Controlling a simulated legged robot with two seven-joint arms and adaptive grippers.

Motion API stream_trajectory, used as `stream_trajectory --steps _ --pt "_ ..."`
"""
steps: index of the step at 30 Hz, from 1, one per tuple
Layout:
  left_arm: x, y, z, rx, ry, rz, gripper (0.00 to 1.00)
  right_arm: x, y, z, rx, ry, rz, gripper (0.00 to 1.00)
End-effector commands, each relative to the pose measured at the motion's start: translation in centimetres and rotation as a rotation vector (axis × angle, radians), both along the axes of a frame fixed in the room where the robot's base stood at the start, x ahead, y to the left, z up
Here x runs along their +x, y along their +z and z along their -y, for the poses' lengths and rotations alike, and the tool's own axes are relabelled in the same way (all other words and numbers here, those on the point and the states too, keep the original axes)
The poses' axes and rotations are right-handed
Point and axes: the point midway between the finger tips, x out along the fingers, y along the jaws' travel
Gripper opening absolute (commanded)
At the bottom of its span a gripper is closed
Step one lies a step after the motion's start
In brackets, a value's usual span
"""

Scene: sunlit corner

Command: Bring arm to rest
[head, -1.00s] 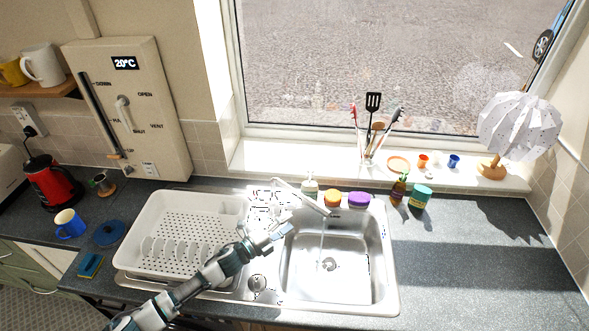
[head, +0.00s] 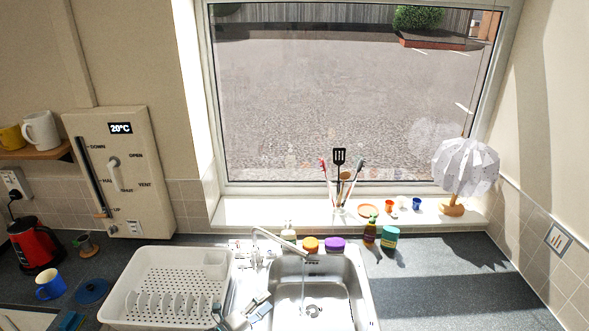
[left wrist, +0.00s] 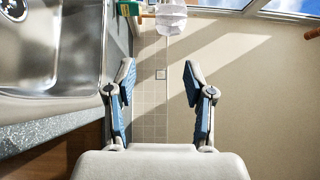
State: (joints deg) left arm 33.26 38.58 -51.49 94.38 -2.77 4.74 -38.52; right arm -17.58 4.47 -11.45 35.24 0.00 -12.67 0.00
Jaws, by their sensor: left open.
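My left gripper (head: 258,306) shows at the bottom edge of the head view, in front of the sink's left rim. In the left wrist view its two blue-padded fingers (left wrist: 160,88) stand wide apart with nothing between them. That view shows the sink (left wrist: 40,50) at the left and the tiled wall ahead. Most of my left arm is below the head view. My right gripper is not in view.
A white dish rack (head: 140,290) stands left of the steel sink (head: 345,300). The tap (head: 275,240) arches over the basin. Bottles and jars, such as the teal jar (head: 389,237), line the back. The counter (head: 440,290) at right is clear.

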Motion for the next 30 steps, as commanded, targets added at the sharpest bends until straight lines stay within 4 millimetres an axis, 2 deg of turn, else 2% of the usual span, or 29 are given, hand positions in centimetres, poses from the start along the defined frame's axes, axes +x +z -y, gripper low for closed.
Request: stream_trajectory --steps 1,3,11,17,20,23,27,30 --pt "0.0 0.0 0.0 0.0 0.0 0.0 0.53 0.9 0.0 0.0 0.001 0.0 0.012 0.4" --pt "-0.5 -0.5 0.4 -0.025 0.018 -0.036 0.53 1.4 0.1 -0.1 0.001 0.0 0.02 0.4" --pt "-2.4 -2.7 1.5 -0.134 0.121 -0.214 0.53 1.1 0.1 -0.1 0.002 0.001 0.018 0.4" --pt "-5.2 -5.3 1.5 -0.261 0.259 -0.43 0.53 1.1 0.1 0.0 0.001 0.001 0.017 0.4" --pt "-7.4 -7.2 0.9 -0.342 0.36 -0.577 0.53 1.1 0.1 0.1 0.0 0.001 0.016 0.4" --pt "-10.6 -9.6 -0.5 -0.442 0.5 -0.764 0.53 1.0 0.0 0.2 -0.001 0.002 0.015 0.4" --pt "-17.3 -13.6 -4.2 -0.593 0.772 -1.071 0.53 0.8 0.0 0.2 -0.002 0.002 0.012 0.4" --pt "-21.7 -15.4 -6.4 -0.659 0.932 -1.223 0.53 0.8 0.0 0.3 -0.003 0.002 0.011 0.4"
